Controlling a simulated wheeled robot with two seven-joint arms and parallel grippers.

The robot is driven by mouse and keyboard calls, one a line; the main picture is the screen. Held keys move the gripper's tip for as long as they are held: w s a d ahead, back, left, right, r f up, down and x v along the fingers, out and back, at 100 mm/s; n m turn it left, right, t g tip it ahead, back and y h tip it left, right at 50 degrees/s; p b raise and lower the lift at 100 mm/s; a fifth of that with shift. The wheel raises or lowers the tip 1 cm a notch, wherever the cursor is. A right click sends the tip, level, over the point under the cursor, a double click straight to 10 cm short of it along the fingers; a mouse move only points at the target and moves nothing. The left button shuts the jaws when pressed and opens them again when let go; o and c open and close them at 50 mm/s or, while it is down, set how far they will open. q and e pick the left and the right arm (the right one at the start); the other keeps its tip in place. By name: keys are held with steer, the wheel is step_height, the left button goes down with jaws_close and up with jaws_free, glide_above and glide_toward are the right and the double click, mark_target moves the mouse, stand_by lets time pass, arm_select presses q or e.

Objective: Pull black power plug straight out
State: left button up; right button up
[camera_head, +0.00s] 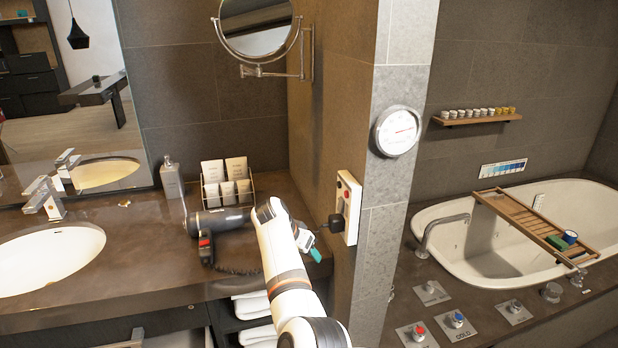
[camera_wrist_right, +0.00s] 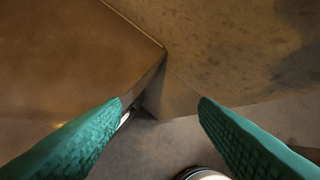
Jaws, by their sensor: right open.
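The black power plug (camera_head: 336,222) sits at the white wall outlet panel (camera_head: 349,205) on the side of the tiled pillar. The panel also has a red button near its top. My right gripper (camera_head: 312,246), with teal finger pads, is left of and slightly below the plug, apart from it. In the right wrist view the two teal fingers (camera_wrist_right: 160,104) are spread with nothing between them. The plug is not seen in that view. My left gripper is not in view.
A dark hair dryer (camera_head: 222,221) lies on the brown counter (camera_head: 130,250), partly behind my right arm. A toiletry rack (camera_head: 228,188) stands behind it. The pillar's edge (camera_head: 378,250) is right of the outlet. The bathtub (camera_head: 490,240) lies beyond.

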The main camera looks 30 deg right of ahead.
mark_target(330, 223)
steer(key=s+a+r+m+g+y, duration=0.15)
steer(key=r+m, duration=0.25)
steer(key=r, duration=0.8)
steer(key=s+d+r+m+g, duration=0.1)
steer(key=s+r+m, duration=0.25)
steer(key=r, duration=0.95)
steer(key=shift+m, duration=0.45)
steer(key=p+x, duration=0.1)
steer(key=x, duration=0.7)
steer(key=w+p+x, duration=0.1)
steer(key=x, duration=0.3)
steer(key=shift+a+f+p, duration=0.15)
steer(key=shift+a+p, duration=0.2)
jaws_close()
steer(key=shift+a, duration=0.1)
steer(key=shift+w+a, duration=0.1)
steer(key=shift+a, duration=0.05)
steer(key=shift+w+a+p, duration=0.2)
steer(key=shift+a+p, duration=0.1)
steer(key=shift+a, duration=0.5)
steer(key=shift+a, duration=0.1)
